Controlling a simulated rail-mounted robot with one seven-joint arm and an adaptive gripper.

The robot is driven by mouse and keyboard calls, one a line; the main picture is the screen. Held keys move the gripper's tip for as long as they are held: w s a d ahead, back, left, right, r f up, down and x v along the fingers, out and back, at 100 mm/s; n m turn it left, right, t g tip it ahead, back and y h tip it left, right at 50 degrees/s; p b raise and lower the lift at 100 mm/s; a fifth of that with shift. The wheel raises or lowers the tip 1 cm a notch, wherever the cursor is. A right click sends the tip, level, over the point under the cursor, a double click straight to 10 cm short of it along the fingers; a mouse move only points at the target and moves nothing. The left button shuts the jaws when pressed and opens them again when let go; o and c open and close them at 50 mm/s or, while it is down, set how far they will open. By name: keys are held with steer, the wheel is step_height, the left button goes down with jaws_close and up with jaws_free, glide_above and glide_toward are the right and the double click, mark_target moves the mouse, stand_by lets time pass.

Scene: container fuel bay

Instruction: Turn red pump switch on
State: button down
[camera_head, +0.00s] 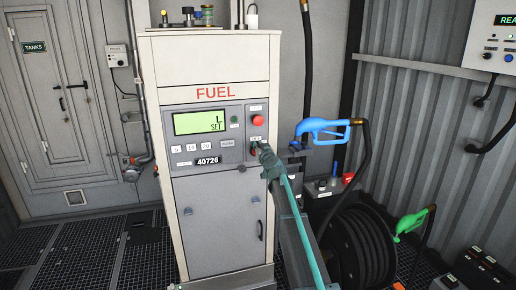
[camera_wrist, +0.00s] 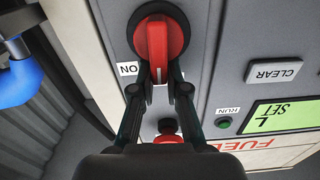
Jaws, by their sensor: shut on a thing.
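The red pump switch (camera_wrist: 152,42) is a rotary handle on a round black base on the grey panel. In the wrist view its handle stands about upright in the picture, with a white mark at its lower end. An ON label (camera_wrist: 128,69) sits beside the base at lower left. My gripper (camera_wrist: 159,76) is shut on the handle, one dark finger on each side of its lower end. In the head view my gripper (camera_head: 259,150) is against the fuel pump's (camera_head: 211,231) front panel and hides most of the switch.
A red push button (camera_head: 258,120) is just above the switch; it also shows in the wrist view (camera_wrist: 167,127) between the fingers. The green display (camera_head: 198,122) reads "L SET". A blue nozzle (camera_head: 323,128) and a black hose reel (camera_head: 353,250) are close to the right.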

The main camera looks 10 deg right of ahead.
steer(key=shift+w+d+f+m+b, duration=0.1)
steer(key=shift+d+f+m+b, duration=0.45)
steer(key=shift+m, duration=2.3)
steer(key=shift+d+f+m+b, duration=0.3)
steer(key=shift+f+m+b, duration=0.55)
steer(key=shift+m, duration=2.05)
steer(key=shift+w+d+f+m+b, duration=0.1)
steer(key=shift+d+f+m+b, duration=0.6)
steer(key=shift+m, duration=2.15)
steer(key=shift+a+r, duration=0.3)
steer(key=shift+a, duration=0.05)
